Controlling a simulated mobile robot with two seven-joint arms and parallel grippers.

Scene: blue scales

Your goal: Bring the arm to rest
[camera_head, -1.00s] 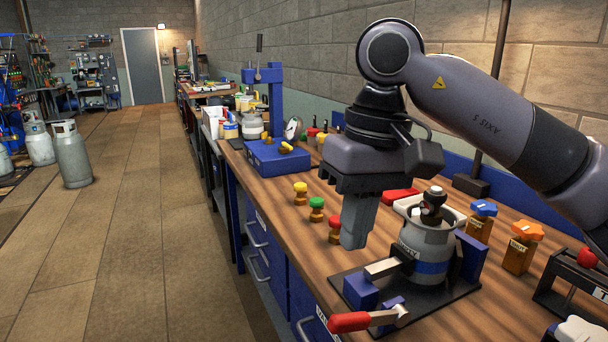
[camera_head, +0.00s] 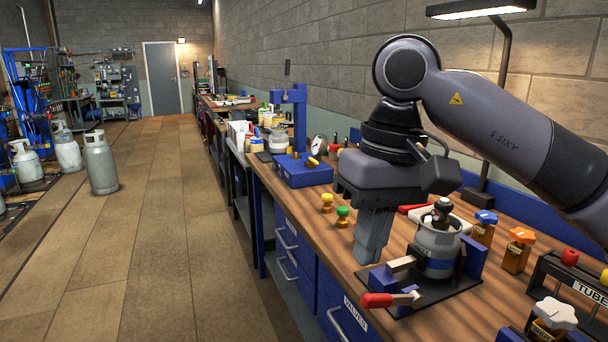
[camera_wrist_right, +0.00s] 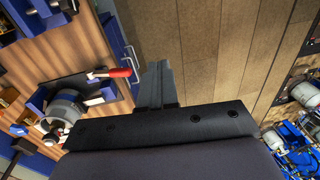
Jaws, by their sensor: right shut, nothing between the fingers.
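My right gripper (camera_head: 370,258) hangs above the front part of the workbench in the head view, pointing down. Its fingers are together with nothing between them; the wrist view shows the closed fingers (camera_wrist_right: 155,82) over the floor beside the bench edge. A grey gas cylinder with a blue band (camera_head: 438,250) stands upright in a clamp fixture (camera_head: 445,291) just right of the gripper, apart from it. The fixture's red-handled lever (camera_head: 385,299) points left. My left gripper is out of view.
Yellow- and green-topped valves (camera_head: 327,203) (camera_head: 342,217) stand left of the gripper. Blue- and orange-topped valves (camera_head: 485,228) (camera_head: 518,250) stand right of the cylinder. A blue press (camera_head: 298,168) is farther back.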

